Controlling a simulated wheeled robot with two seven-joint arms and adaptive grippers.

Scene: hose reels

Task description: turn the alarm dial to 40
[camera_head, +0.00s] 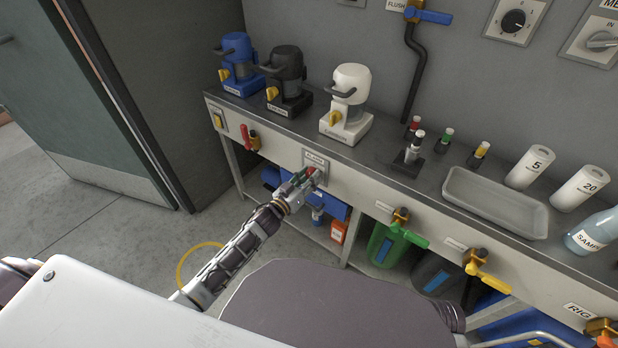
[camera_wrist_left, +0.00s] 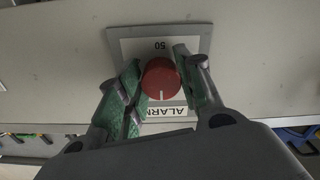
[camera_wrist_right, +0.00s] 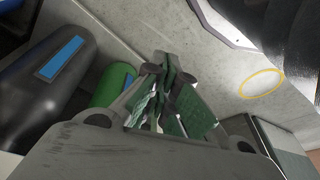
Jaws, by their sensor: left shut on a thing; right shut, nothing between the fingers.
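The alarm dial is a round red knob (camera_wrist_left: 161,78) on a pale plate (camera_wrist_left: 203,40) marked ALARM, with 50 printed on it; the lettering is upside down in the left wrist view. A short white line on the knob points to the ALARM word side. My left gripper (camera_wrist_left: 158,84) has its green-padded fingers on both sides of the knob, shut on it. In the head view, my left gripper (camera_head: 306,181) reaches the plate on the bench front. My right gripper (camera_wrist_right: 165,62) is shut and empty, low near a green cylinder (camera_wrist_right: 113,84).
Valves line the bench front: red (camera_head: 246,138), green (camera_head: 409,235) and yellow (camera_head: 485,271). Blue, black and white (camera_head: 347,105) machines stand on the bench top beside a grey tray (camera_head: 495,202). A dark cylinder (camera_wrist_right: 45,85) is left of my right gripper.

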